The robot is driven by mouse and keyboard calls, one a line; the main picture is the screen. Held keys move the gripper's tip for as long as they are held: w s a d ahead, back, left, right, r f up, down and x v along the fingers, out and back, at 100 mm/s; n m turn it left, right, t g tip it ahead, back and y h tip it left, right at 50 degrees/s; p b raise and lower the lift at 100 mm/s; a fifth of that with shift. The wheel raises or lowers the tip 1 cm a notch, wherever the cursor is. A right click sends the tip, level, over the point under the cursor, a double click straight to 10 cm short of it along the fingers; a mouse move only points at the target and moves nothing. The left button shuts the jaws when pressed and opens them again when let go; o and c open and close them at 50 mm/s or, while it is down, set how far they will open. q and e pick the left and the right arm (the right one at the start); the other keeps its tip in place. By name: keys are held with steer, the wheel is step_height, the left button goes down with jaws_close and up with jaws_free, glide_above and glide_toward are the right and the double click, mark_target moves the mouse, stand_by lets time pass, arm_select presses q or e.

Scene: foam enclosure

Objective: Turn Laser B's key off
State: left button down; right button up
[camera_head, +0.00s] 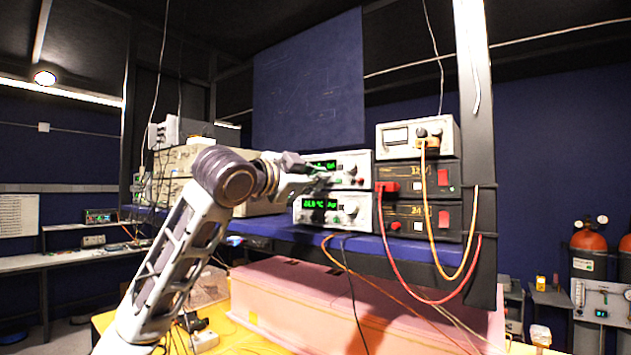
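Two stacked white control units with green displays stand on the blue shelf, an upper one (353,163) and a lower one (355,221). I cannot read which of them is Laser B. Each has a round dial and small controls on its front; a key is too small to make out. My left gripper (318,180) is in front of the upper unit's left part, partly covering its face below the display. Its fingers are small and dark here, so I cannot tell whether they are open or touching the panel. My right gripper is out of view.
Black boxes (408,219) with red and orange cables, topped by a white meter unit (396,136), stand right of the units. The cables hang past the blue shelf edge (385,247). A pink foam enclosure (310,300) lies below. Gas cylinders (588,262) stand far right.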

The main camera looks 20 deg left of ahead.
arm_select(q)
steer(key=n, duration=0.8)
steer(key=shift+f+n, duration=0.15)
steer(key=shift+n, duration=0.25)
steer(key=c, duration=1.7)
jaws_free()
steer(key=shift+o, duration=0.2)
steer(key=shift+s, duration=0.1)
steer(key=v, duration=1.1)
steer(key=shift+s+a, duration=0.15)
steer(key=shift+s, duration=0.25)
